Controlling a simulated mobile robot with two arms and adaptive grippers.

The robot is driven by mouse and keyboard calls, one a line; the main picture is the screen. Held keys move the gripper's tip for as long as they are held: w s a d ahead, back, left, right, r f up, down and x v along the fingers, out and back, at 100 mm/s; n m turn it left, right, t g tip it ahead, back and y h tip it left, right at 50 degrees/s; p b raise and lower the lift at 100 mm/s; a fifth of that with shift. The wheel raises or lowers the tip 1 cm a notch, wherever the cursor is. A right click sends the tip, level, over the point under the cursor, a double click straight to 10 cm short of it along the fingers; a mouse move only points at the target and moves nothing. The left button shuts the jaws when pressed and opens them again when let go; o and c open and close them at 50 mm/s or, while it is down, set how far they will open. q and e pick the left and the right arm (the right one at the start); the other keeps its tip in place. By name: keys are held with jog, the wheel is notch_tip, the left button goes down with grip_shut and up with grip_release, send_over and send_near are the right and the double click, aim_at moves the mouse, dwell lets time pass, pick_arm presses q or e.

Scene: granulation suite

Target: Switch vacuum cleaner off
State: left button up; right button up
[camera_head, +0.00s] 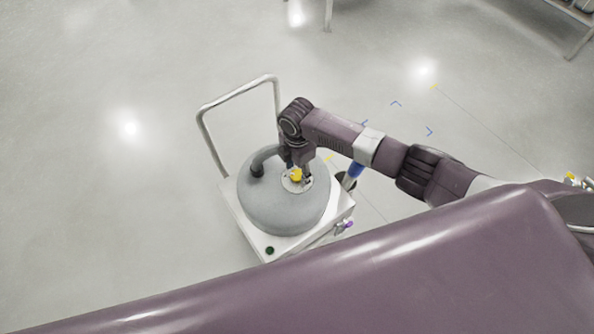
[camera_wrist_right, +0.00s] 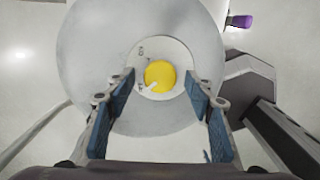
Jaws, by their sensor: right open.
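The vacuum cleaner (camera_head: 285,208) is a grey dome on a white square base with a bent push handle. A yellow rotary knob (camera_head: 296,175) sits on a pale round plate on top of the dome. In the right wrist view the knob (camera_wrist_right: 160,77) shows from above, with a white pointer mark toward its lower left. My right gripper (camera_head: 302,180) is over the dome at the knob. In the right wrist view its open fingers (camera_wrist_right: 161,104) stand on either side of the knob, apart from it. My left gripper is not in view.
The push handle (camera_head: 237,93) rises behind the dome. A purple-tipped part (camera_head: 344,224) sticks out at the base's right side. Open grey floor (camera_head: 90,190) lies to the left.

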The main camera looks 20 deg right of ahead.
aim_at(297, 175)
notch_tip(297, 175, up, 12)
jog(key=shift+f, duration=0.2)
dwell(0.6)
